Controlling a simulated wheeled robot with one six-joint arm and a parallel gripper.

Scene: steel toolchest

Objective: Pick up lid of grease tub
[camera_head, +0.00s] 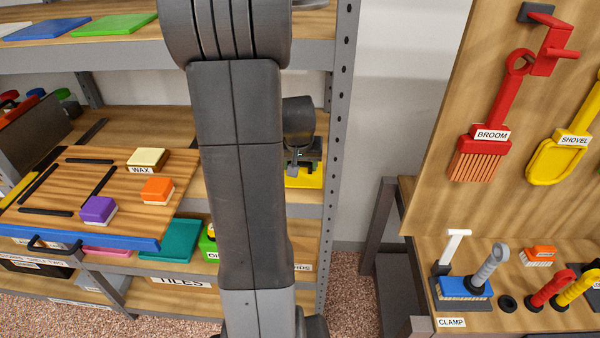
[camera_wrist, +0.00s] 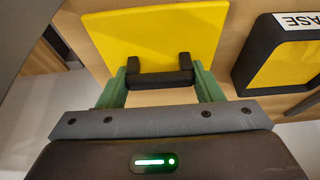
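The lid of the grease tub is a flat yellow plate (camera_wrist: 158,32) with a black handle, in the middle of the wrist view. The green fingers of my gripper (camera_wrist: 160,80) stand at the two ends of the handle, with no gap seen between finger and handle. In the head view my gripper (camera_head: 300,152) is low over a yellow piece (camera_head: 304,179) on the middle shelf, mostly hidden by my arm. A black-rimmed tub with yellow inside (camera_wrist: 282,68) and a label ending in "ASE" lies to the right, apart from the lid. I cannot tell if the lid touches the shelf.
The steel shelf post (camera_head: 338,110) stands just right of my gripper. A wooden board with a wax block (camera_head: 148,158), an orange block (camera_head: 157,191) and a purple block (camera_head: 98,210) is to the left. A pegboard with a red broom (camera_head: 492,125) is at right.

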